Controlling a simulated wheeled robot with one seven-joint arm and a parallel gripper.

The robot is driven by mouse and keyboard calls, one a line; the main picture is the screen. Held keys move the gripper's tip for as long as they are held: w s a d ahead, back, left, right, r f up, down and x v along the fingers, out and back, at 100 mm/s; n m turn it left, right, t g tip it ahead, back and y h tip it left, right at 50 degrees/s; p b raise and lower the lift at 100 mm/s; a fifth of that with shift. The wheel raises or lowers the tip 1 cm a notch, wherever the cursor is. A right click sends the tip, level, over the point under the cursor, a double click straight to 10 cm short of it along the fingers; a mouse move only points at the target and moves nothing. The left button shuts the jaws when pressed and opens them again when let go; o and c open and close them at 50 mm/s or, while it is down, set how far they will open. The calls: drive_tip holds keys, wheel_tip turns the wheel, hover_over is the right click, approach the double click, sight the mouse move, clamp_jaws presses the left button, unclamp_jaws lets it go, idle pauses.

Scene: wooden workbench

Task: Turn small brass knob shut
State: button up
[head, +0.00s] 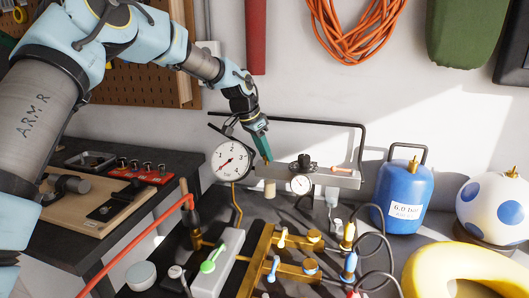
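My gripper (266,158) points down at the left end of a grey metal bar (322,178). Its green fingers look close together, and it is too small to tell whether they are open or hold anything. A small brass-coloured bit seems to show at the fingertips, partly hidden. A black knob (304,162) and an orange-brown lever (341,169) sit on the bar, with a small gauge (300,184) on its front. Which knob is the small one is unclear.
A large dial gauge (231,161) stands just left of my gripper. A black pipe frame (340,124) runs behind the bar. A blue canister (403,196), a spotted ball (492,210) and a yellow ring (425,262) stand right. Hoses and valves crowd the front.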

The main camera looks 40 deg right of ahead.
clamp_jaws()
drive_tip(key=shift+s+n, duration=0.1)
drive_tip(key=shift+n, duration=0.2)
drive_tip(key=shift+s+f+n+t+b, duration=0.1)
drive_tip(key=shift+n+t+b, duration=0.5)
drive_tip(key=shift+n+b, duration=0.65)
drive_tip(key=n+t+b, duration=0.1)
drive_tip(key=n, duration=0.1)
drive_tip(key=n+b, duration=0.1)
drive_tip(key=n, duration=0.1)
drive_tip(key=shift+s+d+n+t, duration=0.1)
drive_tip(key=shift+s+n+t, duration=0.15)
drive_tip(key=shift+t, duration=0.15)
drive_tip(key=n, duration=0.2)
drive_tip(key=n+t+y, duration=0.1)
drive_tip(key=n, duration=0.1)
drive_tip(key=shift+d+y+b, duration=0.15)
drive_tip(key=shift+y+b, duration=0.15)
drive_tip(key=shift+b, duration=0.1)
drive_tip(key=shift+d+r+n+t+y+p, duration=0.1)
drive_tip(key=shift+n+t+y+p, duration=0.25)
drive_tip(key=shift+n, duration=1.05)
drive_tip(key=shift+r+n+t+y+p, duration=0.15)
drive_tip(key=shift+n+y, duration=0.4)
drive_tip(key=shift+n, duration=0.85)
drive_tip(key=shift+f, duration=0.1)
drive_tip(key=o, duration=0.6)
unclamp_jaws()
drive_tip(key=shift+c, duration=0.2)
